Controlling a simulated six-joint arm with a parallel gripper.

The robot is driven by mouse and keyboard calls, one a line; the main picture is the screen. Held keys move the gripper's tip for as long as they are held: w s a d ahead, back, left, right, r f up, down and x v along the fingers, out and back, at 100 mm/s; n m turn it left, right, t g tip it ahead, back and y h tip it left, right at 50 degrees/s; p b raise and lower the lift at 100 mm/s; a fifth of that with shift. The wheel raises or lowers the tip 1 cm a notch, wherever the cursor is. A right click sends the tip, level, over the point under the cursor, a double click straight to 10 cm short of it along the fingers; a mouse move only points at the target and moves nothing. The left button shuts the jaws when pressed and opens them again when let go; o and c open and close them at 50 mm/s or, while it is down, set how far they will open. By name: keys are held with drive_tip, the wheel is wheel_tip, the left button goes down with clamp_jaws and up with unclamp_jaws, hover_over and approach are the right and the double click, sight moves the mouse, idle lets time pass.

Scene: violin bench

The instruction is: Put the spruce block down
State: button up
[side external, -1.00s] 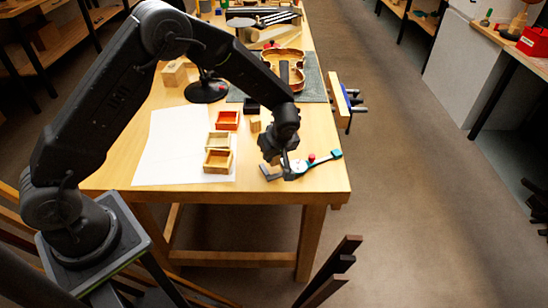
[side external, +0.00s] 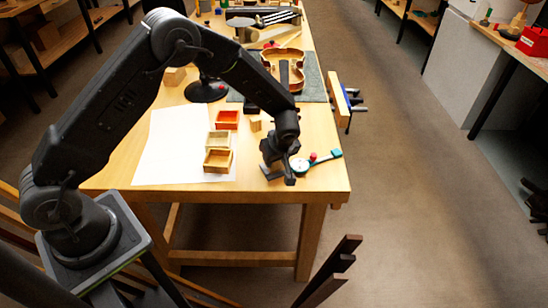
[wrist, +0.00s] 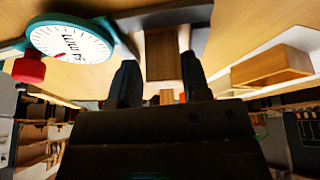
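My gripper (wrist: 158,78) is low over the near right corner of the bench; it also shows in the side view (side external: 272,172). In the wrist view its two dark fingers stand on either side of a brown wooden block, the spruce block (wrist: 162,55), with no clear gap on either side. The block reaches past the fingertips. In the side view I cannot make out this block, as the gripper hides it. Whether its far end touches the bench is not clear.
A dial gauge (side external: 300,165) with a red knob lies close beside my gripper; its dial (wrist: 70,42) is upper left in the wrist view. Open wooden trays (side external: 217,160), a red tray (side external: 227,120) and a small block (side external: 255,124) stand left and behind. White paper (side external: 165,150) is largely clear.

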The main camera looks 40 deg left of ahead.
drive_tip(key=shift+o, duration=1.4)
drive_tip(key=shift+s+a+f, duration=0.2)
drive_tip(key=shift+s+f, duration=0.25)
drive_tip(key=shift+f, duration=0.2)
drive_tip(key=shift+r, duration=0.3)
drive_tip(key=v, duration=1.3)
drive_tip(key=shift+w, duration=0.35)
drive_tip(key=s+a+r+m+h, duration=0.1)
drive_tip(key=s+a+r+m, duration=0.15)
drive_tip(key=s+r, duration=0.45)
drive_tip(key=s+r+m+t+h, duration=0.1)
drive_tip(key=s+r+m+t, duration=0.1)
drive_tip(key=s+r+m, duration=0.3)
drive_tip(key=s+a+r+m+t+h, duration=0.1)
drive_tip(key=s+r+m, duration=0.4)
drive_tip(key=s, duration=0.8)
drive_tip(key=shift+s+r+m+t+h, duration=0.4)
drive_tip(key=shift+m+h, duration=0.2)
drive_tip(key=shift+m, duration=0.15)
drive_tip(key=shift+w, duration=0.1)
drive_tip(key=shift+c, duration=0.3)
